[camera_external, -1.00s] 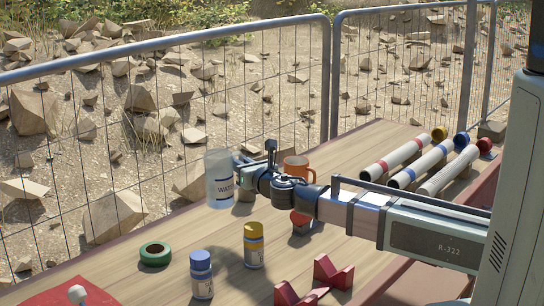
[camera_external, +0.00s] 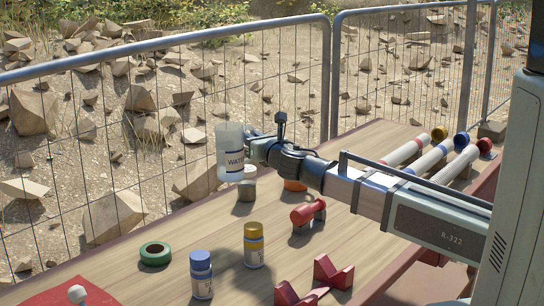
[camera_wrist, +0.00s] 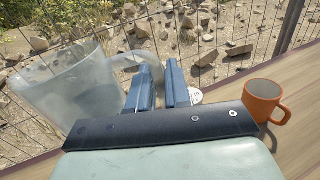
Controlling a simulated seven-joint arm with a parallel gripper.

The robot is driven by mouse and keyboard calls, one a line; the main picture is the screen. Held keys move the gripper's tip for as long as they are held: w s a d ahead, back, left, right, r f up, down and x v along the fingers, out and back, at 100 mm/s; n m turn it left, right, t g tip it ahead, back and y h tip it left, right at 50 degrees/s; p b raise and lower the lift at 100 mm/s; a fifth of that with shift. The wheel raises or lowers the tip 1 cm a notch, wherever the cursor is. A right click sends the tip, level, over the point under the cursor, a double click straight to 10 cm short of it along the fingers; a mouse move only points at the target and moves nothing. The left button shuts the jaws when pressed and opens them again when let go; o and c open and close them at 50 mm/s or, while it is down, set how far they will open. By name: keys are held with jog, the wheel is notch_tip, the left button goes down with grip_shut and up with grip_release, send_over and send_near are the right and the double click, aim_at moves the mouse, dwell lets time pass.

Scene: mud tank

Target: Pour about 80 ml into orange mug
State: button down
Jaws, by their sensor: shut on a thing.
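A translucent jug marked WATER (camera_external: 230,152) is held up above the table, roughly upright. My gripper (camera_external: 256,147) is shut on the jug's handle; in the wrist view its blue fingers (camera_wrist: 162,88) meet the handle side, with the jug (camera_wrist: 62,88) at left. How much water is inside is not clear. The orange mug (camera_external: 294,185) stands on the table, mostly hidden behind my arm in the external view. The wrist view shows it whole, upright and open at the top (camera_wrist: 261,100), to the right of my gripper. The jug is apart from the mug.
A small grey tin (camera_external: 246,190) stands below the jug. A red object (camera_external: 308,213) lies under my arm. Blue-capped (camera_external: 202,276) and yellow-capped (camera_external: 254,246) bottles, green tape (camera_external: 155,254) and a red stand (camera_external: 333,272) are nearer. A wire fence (camera_external: 130,55) runs behind the table.

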jog(key=w+d+m+t+h, duration=0.1)
jog(key=w+d+m+h, duration=0.15)
jog(key=w+d, duration=0.75)
jog(key=w+d+m+h, duration=0.1)
jog(key=w+d+h, duration=0.35)
jog(key=d, duration=0.95)
jog(key=w+d+m+t+h, duration=0.1)
jog(key=w+d+m, duration=0.1)
jog(key=w+d, duration=0.85)
notch_tip(320, 180, down, 9)
jog(key=s+d, duration=0.1)
jog(key=shift+s, duration=0.25)
jog(key=s+a+r+n+t+y, duration=0.1)
jog(key=a+r+n, duration=0.1)
jog(key=a+n, duration=0.5)
jog(key=shift+s+a+r+n, duration=0.2)
jog(key=shift+a+r+n, duration=0.2)
jog(key=shift+n, duration=2.05)
jog(key=shift+s+a+r+n+y, duration=0.1)
jog(key=shift+a+r+n+y, duration=0.25)
jog(key=shift+a+r+n, duration=0.4)
jog(key=shift+s+a+r+n+y, duration=0.1)
jog(key=shift+a+r+n+y, duration=0.3)
jog(key=shift+n, duration=0.55)
